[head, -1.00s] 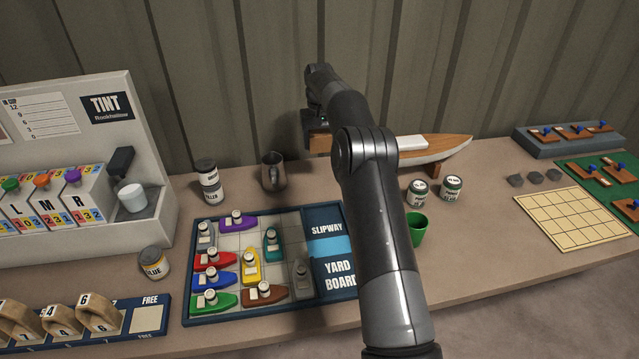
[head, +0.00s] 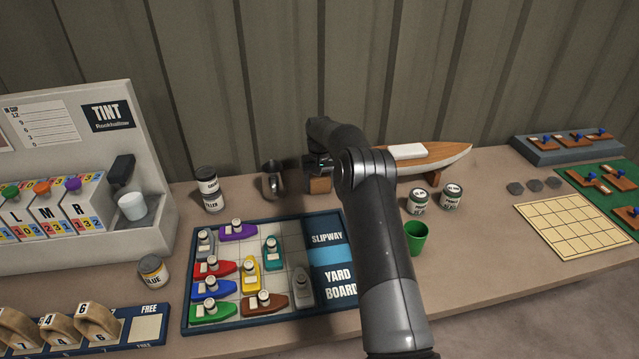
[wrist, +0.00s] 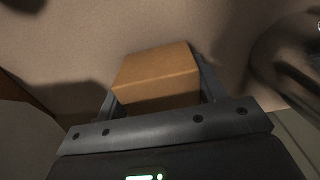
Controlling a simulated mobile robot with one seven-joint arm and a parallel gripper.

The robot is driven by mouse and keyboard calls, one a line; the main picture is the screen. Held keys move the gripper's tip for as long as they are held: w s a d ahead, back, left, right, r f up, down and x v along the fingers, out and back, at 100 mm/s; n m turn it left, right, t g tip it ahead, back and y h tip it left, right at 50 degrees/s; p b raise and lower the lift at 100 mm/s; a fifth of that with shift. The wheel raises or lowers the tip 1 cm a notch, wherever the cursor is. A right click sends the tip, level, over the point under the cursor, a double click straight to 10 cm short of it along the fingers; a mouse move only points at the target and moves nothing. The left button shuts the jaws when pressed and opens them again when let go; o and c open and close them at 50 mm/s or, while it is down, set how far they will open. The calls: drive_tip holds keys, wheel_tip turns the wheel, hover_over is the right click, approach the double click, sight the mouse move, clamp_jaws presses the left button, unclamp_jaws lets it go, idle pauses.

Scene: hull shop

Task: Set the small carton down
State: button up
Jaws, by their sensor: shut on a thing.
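The small carton (head: 319,185) is a plain brown box. It shows at my gripper (head: 319,168) in the head view, low over the back of the bench, just right of the metal mug (head: 272,184). In the wrist view the carton (wrist: 157,73) sits between the two fingers of my gripper (wrist: 158,92), which is shut on it. The bench top lies beyond it with a dark shadow at left. I cannot tell whether the carton's underside touches the bench. My arm hides part of the area to its right.
The mug stands close beside the gripper in the wrist view (wrist: 292,62). The hull model (head: 440,158) is to the right, partly behind my arm. The yard board (head: 188,322) with boat pieces lies in front. Two cans (head: 452,196) and a green cup (head: 416,238) stand at right.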

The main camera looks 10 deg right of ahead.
drive_tip(key=shift+f, duration=0.2)
drive_tip(key=o, duration=1)
